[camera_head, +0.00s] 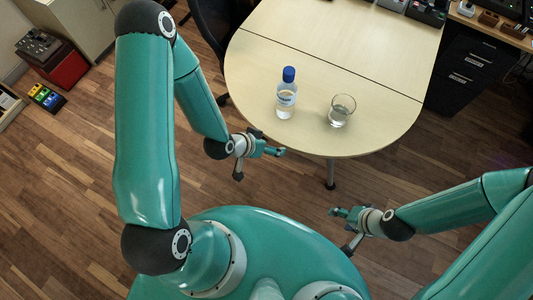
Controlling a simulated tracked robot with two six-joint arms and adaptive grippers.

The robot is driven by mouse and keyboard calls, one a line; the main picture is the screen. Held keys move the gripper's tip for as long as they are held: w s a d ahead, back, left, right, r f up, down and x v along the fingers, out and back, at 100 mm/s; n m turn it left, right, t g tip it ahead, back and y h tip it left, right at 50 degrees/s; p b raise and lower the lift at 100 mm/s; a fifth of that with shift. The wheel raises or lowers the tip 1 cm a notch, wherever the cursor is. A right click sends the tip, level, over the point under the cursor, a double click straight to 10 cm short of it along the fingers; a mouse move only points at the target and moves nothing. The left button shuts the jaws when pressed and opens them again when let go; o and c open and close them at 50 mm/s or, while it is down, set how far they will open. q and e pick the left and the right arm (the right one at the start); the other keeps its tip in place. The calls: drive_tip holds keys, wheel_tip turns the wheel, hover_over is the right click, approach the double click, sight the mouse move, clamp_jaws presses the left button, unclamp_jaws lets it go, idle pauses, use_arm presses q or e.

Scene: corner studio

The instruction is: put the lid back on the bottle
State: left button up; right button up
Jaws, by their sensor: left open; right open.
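A clear bottle (286,104) with a white and blue label stands upright on the pale wooden table (340,70). A blue lid (289,74) shows at the top of the bottle, in line with its neck; whether it is screwed tight cannot be told. My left gripper (262,162) is open and empty, just off the table's rounded near edge, below and left of the bottle and apart from it. My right gripper (343,231) is open and empty over the floor, farther from the table, below and right of the bottle.
A clear drinking glass (341,110) stands right of the bottle, with a gap between them. The table around both is otherwise clear. A dark chair (212,30) is at the table's left edge. Dark items (427,12) sit at its far end.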

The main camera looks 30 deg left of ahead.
use_arm(q)
drive_tip(key=s+d+f+n+g, duration=0.3)
drive_tip(key=s+g, duration=0.3)
drive_tip(key=s, duration=0.4)
drive_tip(key=shift+d+f, duration=0.45)
drive_tip(key=shift+d, duration=0.2)
